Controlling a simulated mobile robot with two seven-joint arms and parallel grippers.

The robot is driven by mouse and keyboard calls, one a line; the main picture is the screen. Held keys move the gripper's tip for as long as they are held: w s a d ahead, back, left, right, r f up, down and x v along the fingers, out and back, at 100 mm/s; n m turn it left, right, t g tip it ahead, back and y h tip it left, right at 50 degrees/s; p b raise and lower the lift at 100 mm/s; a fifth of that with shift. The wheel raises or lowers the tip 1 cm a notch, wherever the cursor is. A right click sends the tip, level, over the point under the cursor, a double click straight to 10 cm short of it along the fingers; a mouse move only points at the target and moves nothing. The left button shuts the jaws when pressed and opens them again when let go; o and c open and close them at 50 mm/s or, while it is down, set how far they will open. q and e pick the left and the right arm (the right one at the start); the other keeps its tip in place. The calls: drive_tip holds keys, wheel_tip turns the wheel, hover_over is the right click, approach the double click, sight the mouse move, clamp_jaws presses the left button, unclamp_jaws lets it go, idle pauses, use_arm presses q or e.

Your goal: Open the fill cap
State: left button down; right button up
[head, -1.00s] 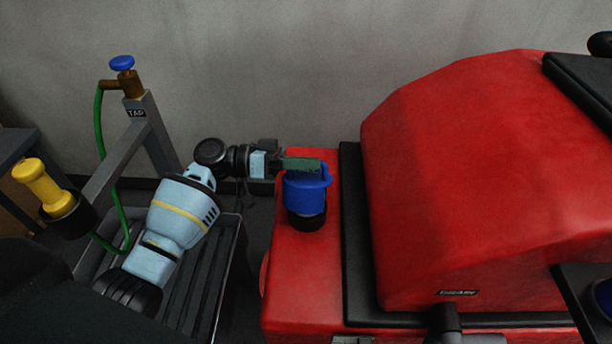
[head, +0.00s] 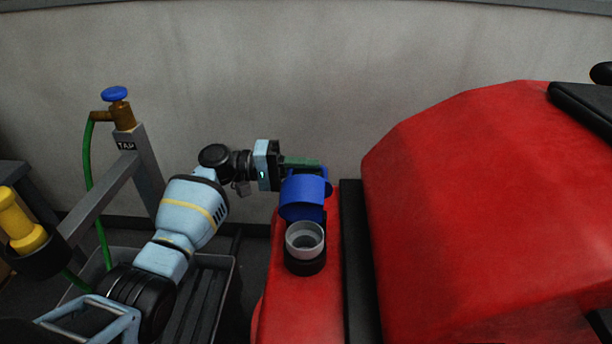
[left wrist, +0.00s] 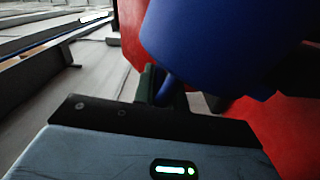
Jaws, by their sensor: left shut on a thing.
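The blue fill cap (head: 305,196) is tilted up on the far side of the filler neck (head: 304,240). The neck has a pale rim and a black collar, and its mouth is uncovered. My left gripper (head: 302,164) is shut on the cap at its far upper edge. In the left wrist view the cap (left wrist: 215,45) fills the upper middle, and a green finger of the left gripper (left wrist: 158,88) is against it. The exact grip is partly hidden by the cap. My right gripper is not in view.
The red scrubber body (head: 480,210) stands right of the neck. A tap (head: 124,115) with a blue knob and green hose stands at the left, above a grey grated basin (head: 205,300). A yellow-handled thing (head: 20,225) is at the far left.

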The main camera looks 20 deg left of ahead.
use_arm(q)
drive_tip(key=shift+w+a+n, duration=0.15)
drive_tip(key=shift+w+n, duration=0.3)
drive_tip(key=shift+n, duration=0.05)
drive_tip(key=c, duration=1.5)
unclamp_jaws()
drive_tip(key=shift+f, duration=0.1)
drive_tip(key=b+v, duration=0.1)
drive_tip(key=v, duration=0.6)
drive_tip(key=shift+s+a+b, duration=0.15)
drive_tip(key=shift+a+b, duration=0.15)
drive_tip(key=shift+a, duration=0.1)
